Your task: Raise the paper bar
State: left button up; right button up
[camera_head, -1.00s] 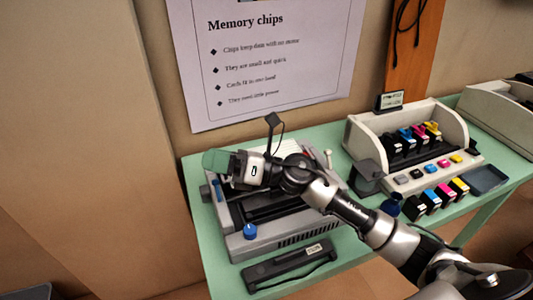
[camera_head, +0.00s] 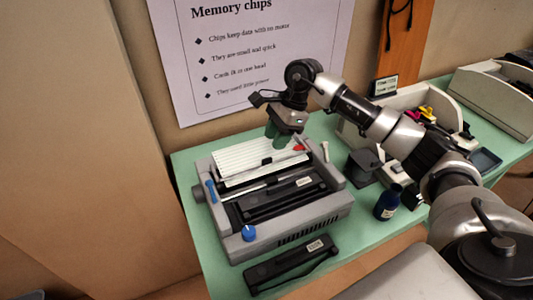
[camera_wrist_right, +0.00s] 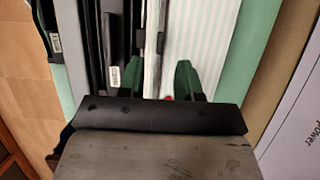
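The grey printer (camera_head: 290,229) stands on the green table with striped white paper (camera_head: 245,157) at its back. The paper bar (camera_head: 246,190) looks like a thin light rod across the printer, in front of the paper. It also shows in the right wrist view (camera_wrist_right: 151,35). A small red part (camera_head: 299,148) is at the paper's right side. My right gripper (camera_head: 279,141) points down over the right end of the paper, near the red part. Its green fingers (camera_wrist_right: 160,75) are apart, with no object clearly held. Contact with the bar cannot be told. My left gripper is out of view.
A blue knob (camera_head: 249,233) is at the printer's front left. A black labelled part (camera_head: 290,264) lies in front. A dark bottle (camera_head: 388,203) and a second grey device (camera_head: 400,97) stand to the right, partly behind my right arm. A poster hangs behind.

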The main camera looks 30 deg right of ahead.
aim_at(266, 159)
jog(key=p+x, duration=0.1)
jog(key=x, duration=0.5)
jog(key=shift+a+f, duration=0.2)
jog(key=shift+f, duration=0.05)
grip_shut()
